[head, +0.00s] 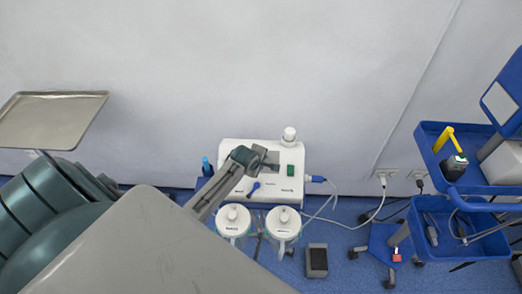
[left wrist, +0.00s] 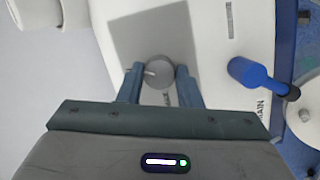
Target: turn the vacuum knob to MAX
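The white suction machine (head: 236,155) stands against the wall in the middle of the head view. In the left wrist view, a round grey knob (left wrist: 159,74) with a small white mark near its left edge sits on the white panel. My left gripper (head: 270,158) is at the machine's panel. In the wrist view, the fingers (left wrist: 159,84) are on either side of the knob, close to its edges; I cannot tell whether they press on it. In the head view, my gripper hides the knob. The knob's scale lettering is not readable. My right gripper is not in view.
A blue lever (left wrist: 256,76) sticks out of the panel near the gripper. Two white-lidded canisters (head: 233,220) (head: 283,222) stand in front. A foot pedal (head: 316,261) lies on the floor. A blue cart (head: 432,160) is at right, a metal tray (head: 50,120) at left.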

